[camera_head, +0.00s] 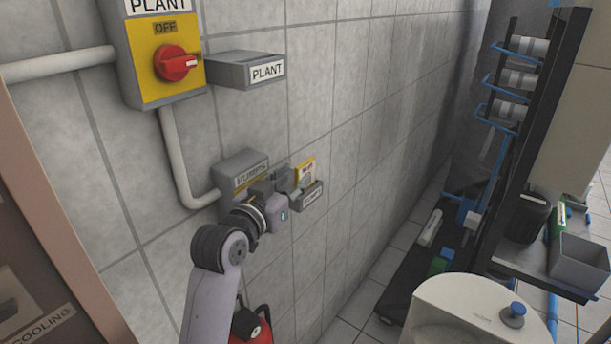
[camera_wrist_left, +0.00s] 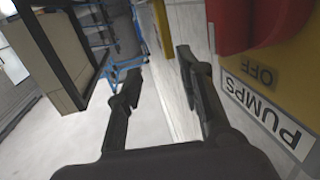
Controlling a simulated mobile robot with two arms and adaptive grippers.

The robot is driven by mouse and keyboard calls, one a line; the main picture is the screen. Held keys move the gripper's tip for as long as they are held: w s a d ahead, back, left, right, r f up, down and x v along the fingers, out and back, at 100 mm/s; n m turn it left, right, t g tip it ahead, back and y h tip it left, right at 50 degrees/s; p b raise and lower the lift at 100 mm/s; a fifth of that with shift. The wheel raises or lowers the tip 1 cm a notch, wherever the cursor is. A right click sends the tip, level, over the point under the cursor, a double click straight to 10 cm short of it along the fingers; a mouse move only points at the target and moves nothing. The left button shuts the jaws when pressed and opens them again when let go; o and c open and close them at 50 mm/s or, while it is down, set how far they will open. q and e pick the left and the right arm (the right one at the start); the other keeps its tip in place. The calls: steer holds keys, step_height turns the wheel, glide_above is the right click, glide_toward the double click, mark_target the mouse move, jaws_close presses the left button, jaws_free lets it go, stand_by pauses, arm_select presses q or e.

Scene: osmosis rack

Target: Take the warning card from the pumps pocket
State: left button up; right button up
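The warning card (camera_head: 306,173), yellow-edged and white with red marks, stands upright in the small grey pumps pocket (camera_head: 319,196) on the tiled wall. My left gripper (camera_head: 289,183) is in front of the grey PUMPS switch box (camera_head: 240,167), just left of the card in the head view. In the left wrist view its two fingers (camera_wrist_left: 160,68) are apart with nothing between them. My right gripper is not in view.
The PLANT switch (camera_head: 175,63) and empty-looking PLANT pocket (camera_head: 233,71) are higher on the wall. A pipe (camera_head: 174,150) runs down to the pumps box. A red extinguisher (camera_head: 255,322) is below my arm. A dark rack (camera_head: 535,110) stands to the right.

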mark_target(307, 165)
arm_select(q)
steer(key=x, duration=0.4)
steer(key=shift+p, duration=0.4)
steer(key=shift+x, duration=1.15)
steer(key=shift+w+p, duration=0.3)
steer(key=shift+w, duration=0.1)
steer(key=p+x, duration=0.1)
steer(key=x, duration=0.3)
steer(key=shift+w+d+f, duration=0.1)
steer(key=shift+w+d, duration=0.15)
steer(key=shift+w, duration=0.15)
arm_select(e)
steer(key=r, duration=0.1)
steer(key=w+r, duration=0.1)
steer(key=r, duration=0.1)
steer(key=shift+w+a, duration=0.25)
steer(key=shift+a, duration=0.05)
arm_select(q)
steer(key=shift+c, duration=0.3)
jaws_close()
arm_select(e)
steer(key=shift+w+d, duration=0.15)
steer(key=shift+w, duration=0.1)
